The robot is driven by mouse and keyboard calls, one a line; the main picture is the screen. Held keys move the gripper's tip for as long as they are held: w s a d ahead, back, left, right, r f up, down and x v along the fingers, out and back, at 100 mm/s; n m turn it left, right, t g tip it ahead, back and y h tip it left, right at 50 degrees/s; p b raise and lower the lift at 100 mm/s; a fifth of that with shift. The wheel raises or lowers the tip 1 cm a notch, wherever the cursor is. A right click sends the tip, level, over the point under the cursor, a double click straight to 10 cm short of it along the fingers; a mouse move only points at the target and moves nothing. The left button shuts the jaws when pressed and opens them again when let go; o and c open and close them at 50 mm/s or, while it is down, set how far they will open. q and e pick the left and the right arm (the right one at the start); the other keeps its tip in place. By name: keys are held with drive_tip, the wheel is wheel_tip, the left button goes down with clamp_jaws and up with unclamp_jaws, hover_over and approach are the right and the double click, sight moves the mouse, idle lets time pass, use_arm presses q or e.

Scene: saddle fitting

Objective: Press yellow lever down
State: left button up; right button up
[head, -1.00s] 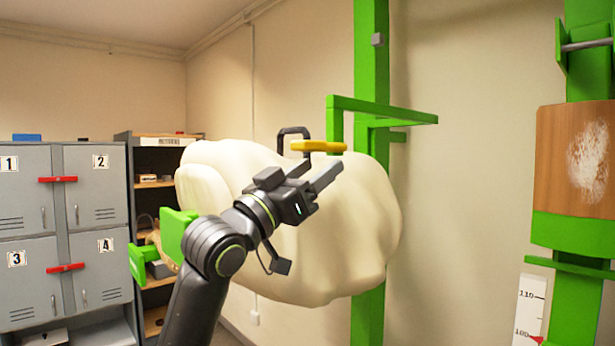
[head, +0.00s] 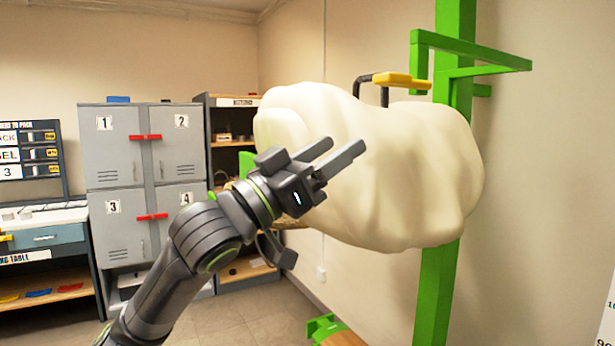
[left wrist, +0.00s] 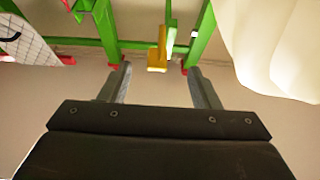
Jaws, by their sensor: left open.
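A yellow lever (head: 402,80) lies roughly level beside a black handle (head: 368,85), above the big cream-white rounded body (head: 400,170). My left gripper (head: 346,147) is open and empty, its fingers pointing up and right. In the head view it appears in front of the white body, below and left of the lever, apart from it. In the left wrist view, a yellow piece (left wrist: 157,58) on a green frame (left wrist: 105,30) shows between the tips of my open left gripper (left wrist: 157,78). I cannot tell whether it is the same lever. My right gripper is not in view.
A green post (head: 440,285) with a bracket (head: 475,50) stands behind the white body. Grey numbered lockers (head: 125,160), a dark shelf (head: 235,140) and a blue-drawer table (head: 45,235) stand at the left. Floor (head: 225,320) shows below the arm.

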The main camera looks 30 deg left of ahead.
use_arm(q)
drive_tip(key=shift+b+v, duration=0.9)
drive_tip(key=shift+v, duration=1.15)
